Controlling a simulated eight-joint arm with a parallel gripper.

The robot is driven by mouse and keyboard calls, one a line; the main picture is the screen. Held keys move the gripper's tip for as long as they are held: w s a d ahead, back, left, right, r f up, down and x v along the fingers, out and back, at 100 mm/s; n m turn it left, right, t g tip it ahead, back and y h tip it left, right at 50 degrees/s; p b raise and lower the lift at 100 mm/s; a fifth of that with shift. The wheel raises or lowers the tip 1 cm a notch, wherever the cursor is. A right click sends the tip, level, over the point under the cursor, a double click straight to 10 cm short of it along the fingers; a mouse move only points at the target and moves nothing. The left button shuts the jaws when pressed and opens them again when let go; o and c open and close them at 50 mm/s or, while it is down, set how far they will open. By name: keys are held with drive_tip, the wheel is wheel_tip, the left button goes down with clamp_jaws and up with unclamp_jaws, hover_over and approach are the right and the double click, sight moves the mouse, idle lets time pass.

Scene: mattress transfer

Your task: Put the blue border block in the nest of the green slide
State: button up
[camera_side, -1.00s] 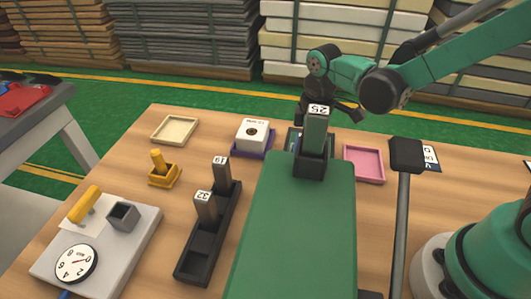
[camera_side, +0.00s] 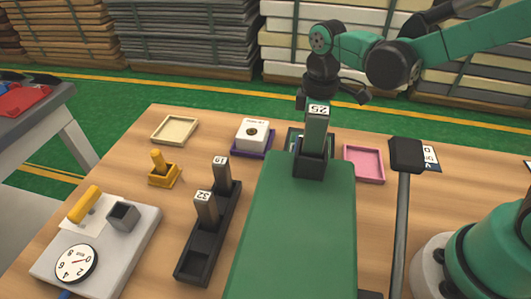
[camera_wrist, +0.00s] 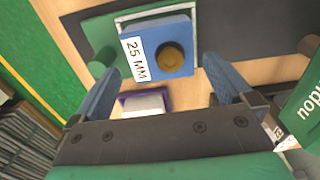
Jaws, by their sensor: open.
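The blue block (camera_wrist: 158,50), with a white "25 MM" label and a round brown centre, shows in the wrist view ahead of and between my fingertips. A pale edge runs along its far and right sides, and green surface shows beside it; I cannot tell how it is seated. My gripper (camera_wrist: 160,80) is open, with a finger on either side of the block's near part and no clear grip on it. In the side view my gripper (camera_side: 330,97) is above the table's far edge, behind the grey block marked 25. That block hides most of a dark green tray (camera_side: 293,138).
A large green slab (camera_side: 295,235) carries the upright grey block (camera_side: 316,128) in a black socket. A purple tray (camera_side: 235,152) with a white block, a pink tray (camera_side: 378,178) and a cream tray (camera_side: 160,137) stand around. A black rack (camera_side: 222,228) holds two grey blocks.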

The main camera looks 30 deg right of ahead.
wheel_tip(320, 180, up, 8)
drive_tip(key=s+d+f+m+t, duration=0.1)
drive_tip(key=s+d+m+t, duration=0.3)
drive_tip(key=m+t, duration=0.3)
drive_tip(key=shift+s+f+m, duration=0.4)
drive_tip(key=shift+s+m, duration=0.45)
drive_tip(key=shift+m, duration=0.15)
